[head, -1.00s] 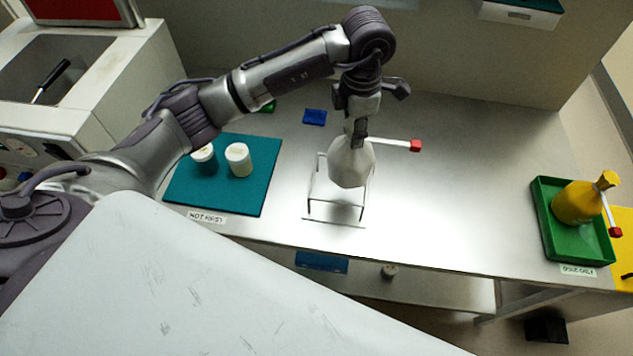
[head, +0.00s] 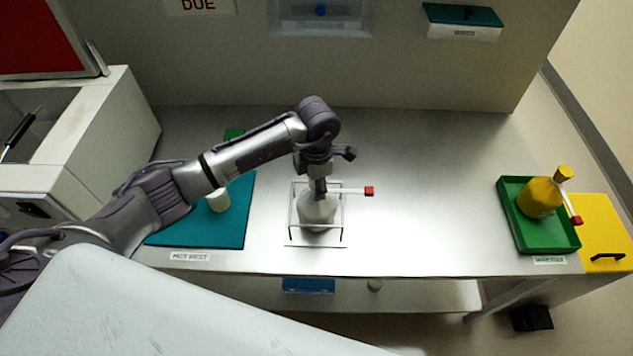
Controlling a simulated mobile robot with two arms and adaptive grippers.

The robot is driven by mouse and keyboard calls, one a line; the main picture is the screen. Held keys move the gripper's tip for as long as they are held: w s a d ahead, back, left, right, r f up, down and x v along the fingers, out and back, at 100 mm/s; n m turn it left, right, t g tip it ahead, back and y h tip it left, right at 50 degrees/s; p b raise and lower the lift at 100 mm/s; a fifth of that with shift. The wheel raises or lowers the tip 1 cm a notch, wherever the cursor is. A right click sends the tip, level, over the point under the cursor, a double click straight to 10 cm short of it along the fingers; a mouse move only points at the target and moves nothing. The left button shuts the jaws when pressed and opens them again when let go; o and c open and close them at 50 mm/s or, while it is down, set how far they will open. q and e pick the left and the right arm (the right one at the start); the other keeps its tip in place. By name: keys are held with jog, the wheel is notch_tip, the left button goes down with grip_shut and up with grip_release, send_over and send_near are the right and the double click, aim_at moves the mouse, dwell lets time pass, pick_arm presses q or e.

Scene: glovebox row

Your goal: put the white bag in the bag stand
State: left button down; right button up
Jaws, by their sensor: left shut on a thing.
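The white bag (head: 317,209) hangs upright with its neck up in the head view. A white tube with a red end (head: 369,191) sticks out from its neck to the right. My left gripper (head: 319,190) is above the bag and shut on its neck. The bag stand (head: 291,221), a thin wire frame, is on the metal bench. The bag's body appears between the stand's uprights, low down. I cannot tell whether its bottom touches the bench. My right gripper is not in view.
A teal mat (head: 232,233) with a white jar (head: 219,201) lies left of the stand, partly behind my left arm. A green tray (head: 567,238) with a yellow bag (head: 540,196) sits at the bench's right end. The bench between stand and tray is clear.

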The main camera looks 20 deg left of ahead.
pick_arm(q)
jog(key=shift+f, duration=0.1)
jog(key=c, duration=1)
grip_release()
jog(key=o, duration=0.3)
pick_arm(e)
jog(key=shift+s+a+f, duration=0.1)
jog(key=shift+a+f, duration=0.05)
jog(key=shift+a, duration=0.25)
pick_arm(q)
jog(key=shift+r, duration=0.3)
notch_tip(320, 180, up, 11)
jog(key=b, duration=0.3)
jog(key=shift+r+b, duration=0.1)
jog(key=shift+b, duration=0.3)
jog(key=shift+r, duration=0.3)
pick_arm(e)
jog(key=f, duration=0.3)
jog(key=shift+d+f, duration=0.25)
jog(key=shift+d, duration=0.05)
